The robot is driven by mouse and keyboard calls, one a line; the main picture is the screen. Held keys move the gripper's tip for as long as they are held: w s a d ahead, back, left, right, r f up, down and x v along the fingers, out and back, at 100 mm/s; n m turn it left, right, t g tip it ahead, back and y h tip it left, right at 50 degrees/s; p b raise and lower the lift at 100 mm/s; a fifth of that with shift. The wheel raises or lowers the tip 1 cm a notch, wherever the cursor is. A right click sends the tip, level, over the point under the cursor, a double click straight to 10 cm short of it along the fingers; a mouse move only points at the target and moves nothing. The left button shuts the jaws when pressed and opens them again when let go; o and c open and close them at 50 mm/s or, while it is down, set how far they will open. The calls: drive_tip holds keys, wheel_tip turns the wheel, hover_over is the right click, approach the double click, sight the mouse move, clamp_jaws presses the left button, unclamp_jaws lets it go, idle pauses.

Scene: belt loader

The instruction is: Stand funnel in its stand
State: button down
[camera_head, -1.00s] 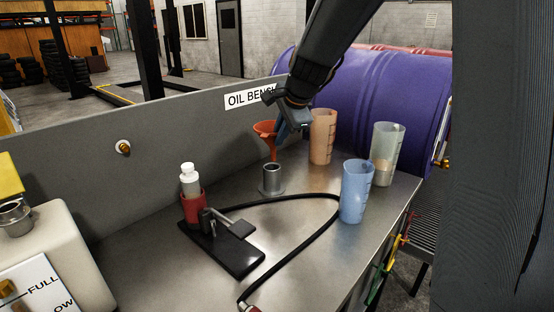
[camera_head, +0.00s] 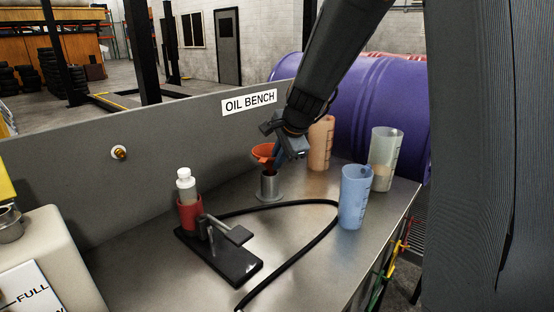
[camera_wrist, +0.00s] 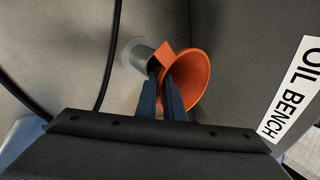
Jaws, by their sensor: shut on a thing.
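The orange-red funnel (camera_head: 265,151) is over the grey metal stand (camera_head: 269,187) on the bench, its cone upward and its spout at the stand's mouth. My gripper (camera_head: 279,158) is shut on the funnel at its right side. In the wrist view, the two dark fingers (camera_wrist: 165,90) close on the funnel (camera_wrist: 192,82) near its tab, and the stand (camera_wrist: 140,54) shows just beyond. The spout's lower end is hidden, apparently inside the stand; I cannot tell how deep it sits.
An orange jug (camera_head: 321,145), a clear jug (camera_head: 384,160) and a blue jug (camera_head: 355,197) stand to the right. A black hose (camera_head: 300,247) curves across the steel bench (camera_head: 150,268). A black fixture (camera_head: 222,258) with a red cup (camera_head: 190,213) is at front left.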

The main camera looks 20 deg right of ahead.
drive_tip(key=shift+f, duration=0.25)
drive_tip(key=c, duration=1.9)
unclamp_jaws()
drive_tip(key=shift+r, duration=0.1)
